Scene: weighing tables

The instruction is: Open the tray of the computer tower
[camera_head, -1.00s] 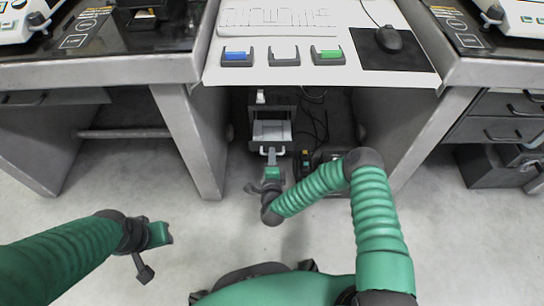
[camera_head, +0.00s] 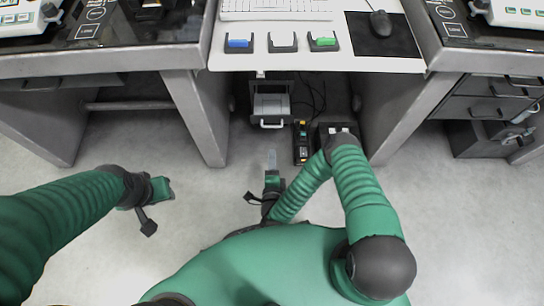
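The computer tower (camera_head: 270,88) stands under the middle desk, in shadow. Its pale tray (camera_head: 270,105) sticks out at the front, with a light handle (camera_head: 271,124) on the tray's near edge. My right gripper (camera_head: 272,160) is in front of the tray, pointing at it, with a gap of floor between its tip and the handle. It is seen almost edge-on, so its finger opening does not show. My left gripper (camera_head: 168,189) is over bare floor at the left, away from the tower; its fingers are not clear.
A dark power strip (camera_head: 301,142) and a black box (camera_head: 335,132) are on the floor right of the tower. Desk legs (camera_head: 198,115) stand on both sides. Above are a keyboard (camera_head: 275,10), coloured blocks in holders and a mouse (camera_head: 381,23). The front floor is clear.

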